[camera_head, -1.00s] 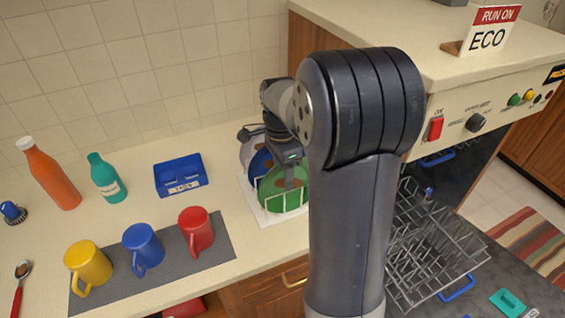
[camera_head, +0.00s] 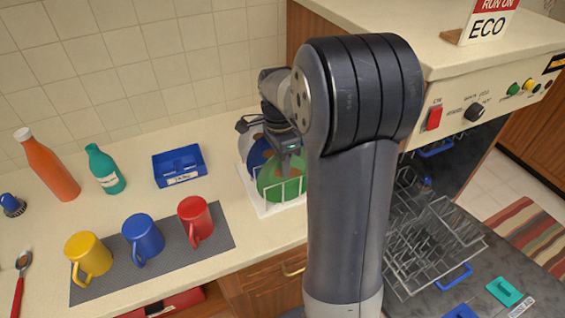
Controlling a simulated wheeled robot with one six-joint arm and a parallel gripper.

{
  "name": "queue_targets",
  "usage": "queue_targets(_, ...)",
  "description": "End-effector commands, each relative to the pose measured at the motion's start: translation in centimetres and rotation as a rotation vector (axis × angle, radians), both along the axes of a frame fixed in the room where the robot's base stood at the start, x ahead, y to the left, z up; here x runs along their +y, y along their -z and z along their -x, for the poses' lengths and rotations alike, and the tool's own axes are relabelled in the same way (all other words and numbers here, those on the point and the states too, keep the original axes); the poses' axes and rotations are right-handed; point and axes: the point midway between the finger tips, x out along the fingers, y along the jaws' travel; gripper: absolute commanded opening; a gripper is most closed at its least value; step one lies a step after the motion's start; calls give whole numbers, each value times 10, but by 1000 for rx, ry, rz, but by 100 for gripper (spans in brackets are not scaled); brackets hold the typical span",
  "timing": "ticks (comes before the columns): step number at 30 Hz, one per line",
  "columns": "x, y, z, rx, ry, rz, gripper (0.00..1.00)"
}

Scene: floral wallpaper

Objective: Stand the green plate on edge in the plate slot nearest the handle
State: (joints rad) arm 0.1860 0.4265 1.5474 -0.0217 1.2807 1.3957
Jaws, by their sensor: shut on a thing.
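The green plate (camera_head: 278,188) stands on edge in the white wire rack (camera_head: 262,209) on the counter, in front of a blue plate (camera_head: 259,152) and a pale plate (camera_head: 243,146). My gripper (camera_head: 288,166) is shut on the green plate's upper edge, pointing down. My arm hides the right part of the rack. The dishwasher's wire rack (camera_head: 438,240) is pulled out at the right, with a blue handle (camera_head: 455,275) at its front. The plate slots are hard to make out.
Yellow, blue and red mugs (camera_head: 142,238) stand on a grey mat. A blue box (camera_head: 179,168) and two bottles (camera_head: 106,170) are behind them. The red switch (camera_head: 433,117) and dial are on the dishwasher panel. A teal piece (camera_head: 504,291) lies on the door.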

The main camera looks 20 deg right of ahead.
Motion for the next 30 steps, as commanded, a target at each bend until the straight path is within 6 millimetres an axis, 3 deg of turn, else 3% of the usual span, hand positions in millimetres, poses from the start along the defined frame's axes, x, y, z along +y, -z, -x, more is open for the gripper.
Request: queue_targets(30, 0, -19, 0, -1, 0, 0, 0)
